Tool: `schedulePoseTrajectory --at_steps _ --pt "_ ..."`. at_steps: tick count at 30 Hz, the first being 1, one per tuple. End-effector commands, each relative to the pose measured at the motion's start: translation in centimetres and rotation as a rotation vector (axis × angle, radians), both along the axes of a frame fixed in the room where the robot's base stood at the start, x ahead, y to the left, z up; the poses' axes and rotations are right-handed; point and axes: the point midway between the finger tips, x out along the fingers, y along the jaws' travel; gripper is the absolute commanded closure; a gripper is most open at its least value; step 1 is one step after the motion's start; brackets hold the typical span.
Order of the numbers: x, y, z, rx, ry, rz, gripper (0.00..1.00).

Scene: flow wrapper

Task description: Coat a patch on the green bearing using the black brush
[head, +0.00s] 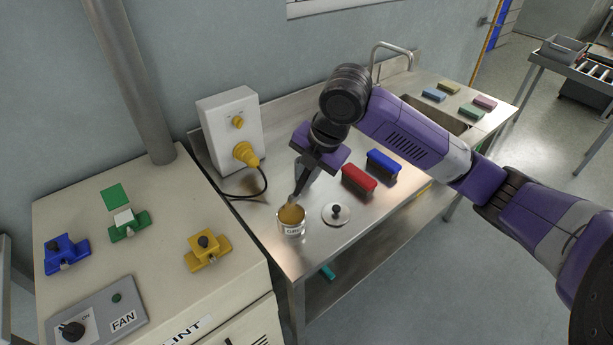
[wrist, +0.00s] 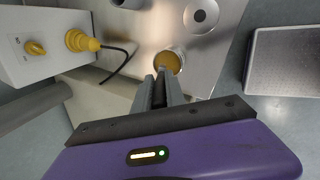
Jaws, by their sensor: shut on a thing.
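My gripper (head: 298,190) is shut, pointing down over the open can of yellow-brown grease (head: 291,229) on the steel bench. It is shut on a thin thing whose lower end reaches the can's mouth; this looks like the black brush, mostly hidden by the fingers. In the wrist view, the fingers (wrist: 161,82) end right at the can (wrist: 180,56). I cannot tell how deep the tip is. The green bearing (head: 127,229) sits on the cream cabinet at left, with a pale square top.
The can's lid (head: 336,214) lies right of the can. A white box (head: 231,128) with a yellow plug and cable stands behind. Blue (head: 66,255) and yellow (head: 207,252) bearings flank the green one.

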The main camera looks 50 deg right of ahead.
Motion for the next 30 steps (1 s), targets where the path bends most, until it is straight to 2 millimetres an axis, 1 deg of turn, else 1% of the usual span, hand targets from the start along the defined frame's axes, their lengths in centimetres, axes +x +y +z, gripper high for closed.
schedulePoseTrajectory --at_steps 1,3,15,30 --pt "0.0 0.0 0.7 0.0 0.0 0.001 1.0" --pt "0.0 0.0 1.2 0.0 -0.001 0.001 1.0" --pt "0.0 0.0 3.9 0.0 -0.001 0.0 1.0" --pt "0.0 0.0 3.9 0.0 -0.001 0.0 1.0"
